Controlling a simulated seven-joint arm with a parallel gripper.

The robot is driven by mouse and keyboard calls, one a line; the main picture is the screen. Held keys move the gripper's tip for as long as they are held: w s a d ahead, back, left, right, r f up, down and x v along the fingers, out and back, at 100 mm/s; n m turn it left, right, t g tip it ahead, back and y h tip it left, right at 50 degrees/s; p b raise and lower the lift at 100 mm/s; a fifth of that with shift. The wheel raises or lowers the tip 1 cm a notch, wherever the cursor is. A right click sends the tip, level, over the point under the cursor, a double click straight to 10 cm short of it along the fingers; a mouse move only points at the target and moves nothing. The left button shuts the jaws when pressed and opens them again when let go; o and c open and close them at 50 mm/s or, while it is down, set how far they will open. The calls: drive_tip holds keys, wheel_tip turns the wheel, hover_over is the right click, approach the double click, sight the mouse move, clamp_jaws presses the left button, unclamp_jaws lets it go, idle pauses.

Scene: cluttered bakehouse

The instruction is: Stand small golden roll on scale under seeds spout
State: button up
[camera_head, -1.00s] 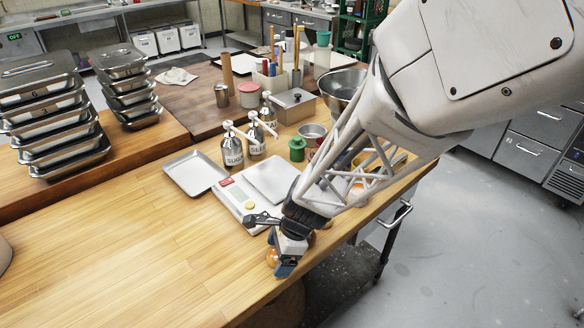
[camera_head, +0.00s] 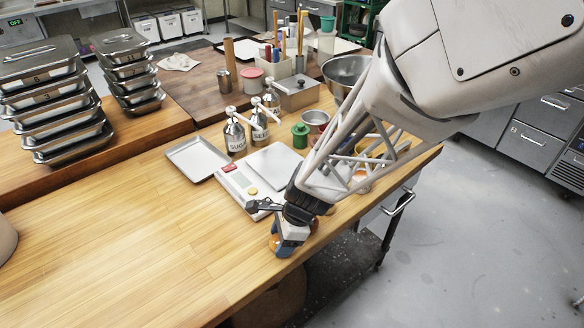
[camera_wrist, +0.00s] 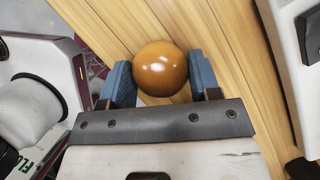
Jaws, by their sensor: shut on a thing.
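The small golden roll (camera_wrist: 160,68) is glossy and brown-orange, between the blue pads of my gripper (camera_wrist: 158,82) in the wrist view. In the head view my gripper (camera_head: 288,240) is low over the table's front edge, in front of the scale, and the roll (camera_head: 275,242) is partly hidden by it. The scale (camera_head: 237,184) is white with a red panel and a square grey plate (camera_head: 273,164). A bottle labelled SEE... (camera_head: 260,134), its end hidden, stands behind the scale with a pump spout on top. The plate carries no roll.
A SUGAR pump bottle (camera_head: 235,138) stands left of the seeds bottle. An empty metal tray (camera_head: 197,160) lies left of the scale. A green-topped pot (camera_head: 300,136) and metal cup (camera_head: 316,121) stand behind. The front left wooden table (camera_head: 130,235) is clear.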

sight(278, 241)
drive_tip(key=shift+r, duration=0.15)
drive_tip(key=shift+r, duration=0.55)
drive_tip(key=shift+s+d+r, duration=0.1)
drive_tip(key=shift+s+r, duration=0.1)
drive_tip(key=shift+r, duration=0.4)
drive_tip(key=shift+s+d+r, duration=0.1)
drive_tip(key=shift+s+r, duration=0.05)
drive_tip(key=shift+r, duration=0.4)
drive_tip(key=s+d+r, duration=0.1)
drive_tip(key=s+d, duration=0.6)
drive_tip(key=s, duration=0.6)
drive_tip(key=shift+d+r, duration=0.15)
drive_tip(key=shift+d, duration=0.2)
drive_tip(key=w+d+m, duration=0.1)
drive_tip(key=w+d, duration=0.2)
drive_tip(key=w, duration=0.4)
drive_tip(key=w+d+m, duration=0.1)
drive_tip(key=w+d, duration=0.3)
drive_tip(key=w, duration=0.3)
drive_tip(key=w+d+m+t, duration=0.1)
drive_tip(key=w+d, duration=0.3)
drive_tip(key=w, duration=0.4)
drive_tip(key=shift+d, duration=0.2)
drive_tip(key=shift+w, duration=0.1)
